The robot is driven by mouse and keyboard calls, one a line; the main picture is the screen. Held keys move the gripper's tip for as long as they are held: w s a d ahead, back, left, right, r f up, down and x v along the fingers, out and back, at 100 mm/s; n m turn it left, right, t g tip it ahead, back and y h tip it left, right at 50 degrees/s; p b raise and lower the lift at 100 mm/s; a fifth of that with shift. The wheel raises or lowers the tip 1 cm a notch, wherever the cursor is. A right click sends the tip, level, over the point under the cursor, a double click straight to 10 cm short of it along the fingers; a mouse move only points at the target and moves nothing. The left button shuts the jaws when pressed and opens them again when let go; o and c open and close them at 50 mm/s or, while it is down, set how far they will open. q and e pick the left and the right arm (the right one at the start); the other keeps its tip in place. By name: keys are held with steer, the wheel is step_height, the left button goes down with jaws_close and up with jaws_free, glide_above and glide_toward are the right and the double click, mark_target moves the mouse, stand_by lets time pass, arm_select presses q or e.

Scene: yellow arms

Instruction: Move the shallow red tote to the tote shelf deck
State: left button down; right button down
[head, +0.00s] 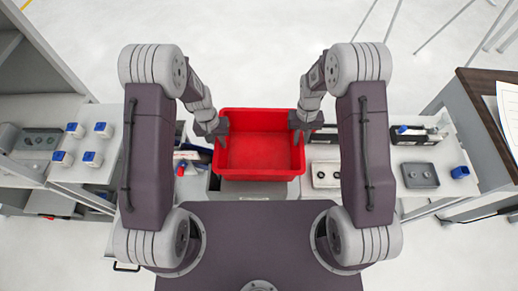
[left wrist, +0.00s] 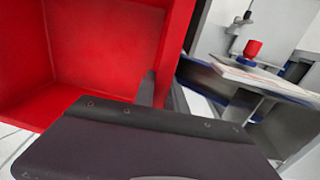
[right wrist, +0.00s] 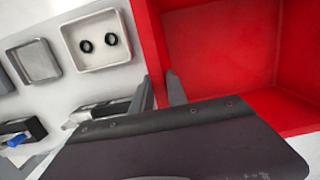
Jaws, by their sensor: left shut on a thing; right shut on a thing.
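The shallow red tote (head: 259,158) is empty and sits between my two grippers in the middle of the head view. My left gripper (head: 222,132) is shut on its left wall. My right gripper (head: 298,130) is shut on its right wall. In the left wrist view the tote (left wrist: 100,50) fills the upper left, and a finger shows at its wall. In the right wrist view the tote (right wrist: 225,50) fills the upper right, with the fingers at its wall. I cannot tell which surface is the tote shelf deck.
A white work surface below holds a tray with two black rings (right wrist: 90,40) and a grey tray (head: 420,175) to the right. Several blue-and-white parts (head: 92,159) stand on a left surface. A brown-topped table (head: 490,105) is at the far right. Open floor lies beyond.

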arm_select(q)
steer(key=shift+d+r, duration=0.15)
steer(key=shift+d, duration=0.05)
arm_select(e)
steer(key=shift+a+r, duration=0.1)
steer(key=shift+a, duration=0.15)
